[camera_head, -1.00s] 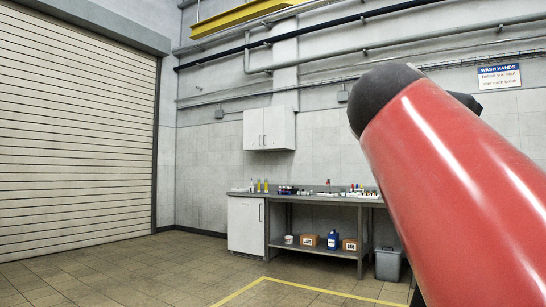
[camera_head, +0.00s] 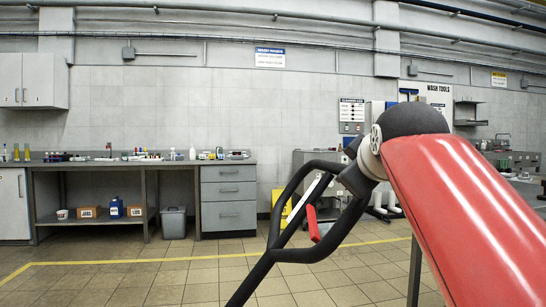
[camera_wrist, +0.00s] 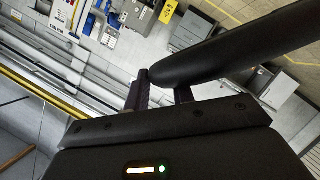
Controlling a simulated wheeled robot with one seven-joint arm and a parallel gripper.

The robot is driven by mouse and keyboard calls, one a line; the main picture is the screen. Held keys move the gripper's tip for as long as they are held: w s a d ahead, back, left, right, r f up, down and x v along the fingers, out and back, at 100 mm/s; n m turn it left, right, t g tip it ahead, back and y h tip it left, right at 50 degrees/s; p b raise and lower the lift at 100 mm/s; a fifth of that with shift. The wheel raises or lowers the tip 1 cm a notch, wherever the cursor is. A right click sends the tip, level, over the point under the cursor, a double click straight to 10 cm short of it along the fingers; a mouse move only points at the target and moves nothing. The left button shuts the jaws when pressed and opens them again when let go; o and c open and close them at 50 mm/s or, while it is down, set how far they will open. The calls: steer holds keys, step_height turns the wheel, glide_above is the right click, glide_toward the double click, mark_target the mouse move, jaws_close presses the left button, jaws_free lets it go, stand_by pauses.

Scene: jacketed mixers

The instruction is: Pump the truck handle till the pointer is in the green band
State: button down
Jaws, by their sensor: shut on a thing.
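The truck handle (camera_head: 283,225) is a black looped tube that rises from the bottom edge in the head view. A red lever (camera_head: 313,223) sits inside its loop. My gripper (camera_head: 349,180) is at the upper right of the loop, shut on the handle. In the wrist view the handle is a thick dark bar (camera_wrist: 240,46) running from the fingers to the upper right. The fingers of my gripper (camera_wrist: 162,90) are on either side of its near end. The pointer, the green band and the truck's body are not in view.
A grey workbench (camera_head: 110,165) with bottles and small items runs along the back wall at left, with a drawer unit (camera_head: 228,198) at its end. Grey machines (camera_head: 320,160) stand behind the handle. Tiled floor (camera_head: 170,280) with a yellow line is clear at left.

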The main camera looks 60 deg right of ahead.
steer(key=shift+s+d+f, duration=0.35)
steer(key=shift+s+f, duration=0.15)
steer(key=c, duration=1.2)
jaws_free()
steer(key=shift+a+r, duration=0.1)
steer(key=v, duration=0.7)
steer(key=shift+s+a, duration=0.25)
steer(key=shift+a, duration=0.05)
